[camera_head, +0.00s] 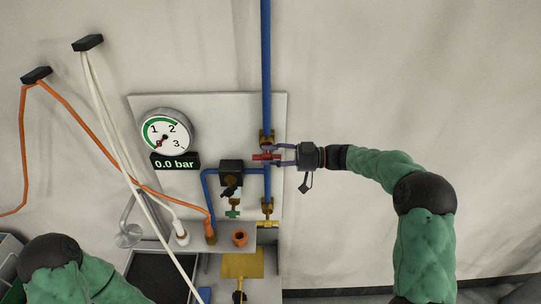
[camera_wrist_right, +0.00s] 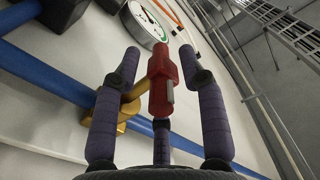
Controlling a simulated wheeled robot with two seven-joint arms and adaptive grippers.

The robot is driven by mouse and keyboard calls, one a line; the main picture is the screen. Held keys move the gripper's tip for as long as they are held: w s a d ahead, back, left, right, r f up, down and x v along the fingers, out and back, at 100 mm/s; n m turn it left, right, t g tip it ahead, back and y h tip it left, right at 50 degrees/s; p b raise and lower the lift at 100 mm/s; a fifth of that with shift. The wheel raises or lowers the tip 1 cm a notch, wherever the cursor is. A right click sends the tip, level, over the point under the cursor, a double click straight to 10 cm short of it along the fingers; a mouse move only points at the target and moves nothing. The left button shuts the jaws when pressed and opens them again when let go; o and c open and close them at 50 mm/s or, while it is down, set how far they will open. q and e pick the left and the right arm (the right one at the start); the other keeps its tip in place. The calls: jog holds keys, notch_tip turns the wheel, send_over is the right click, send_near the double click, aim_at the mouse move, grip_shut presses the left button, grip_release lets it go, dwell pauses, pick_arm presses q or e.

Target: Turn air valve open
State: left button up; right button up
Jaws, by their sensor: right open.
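The air valve has a red handle (camera_head: 266,156) on a brass body (camera_head: 267,137), set in the vertical blue pipe (camera_head: 266,70) on the wall panel. My right gripper (camera_head: 279,155) comes in from the right with its fingers open at the handle. In the right wrist view the red handle (camera_wrist_right: 161,80) stands between the open fingers (camera_wrist_right: 168,75), with the brass body (camera_wrist_right: 130,108) behind it. I see a gap on both sides of the handle. My left gripper is out of view; only part of my left arm shows at the lower left.
A round gauge (camera_head: 165,132) with a display (camera_head: 175,162) reading 0.0 bar is on the panel (camera_head: 210,110). Orange (camera_head: 85,135) and white (camera_head: 105,120) hoses hang left. A shelf (camera_head: 222,228) is below the valve. The wall to the right is clear.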

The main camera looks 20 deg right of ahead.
jog(key=shift+a, duration=0.15)
grip_shut()
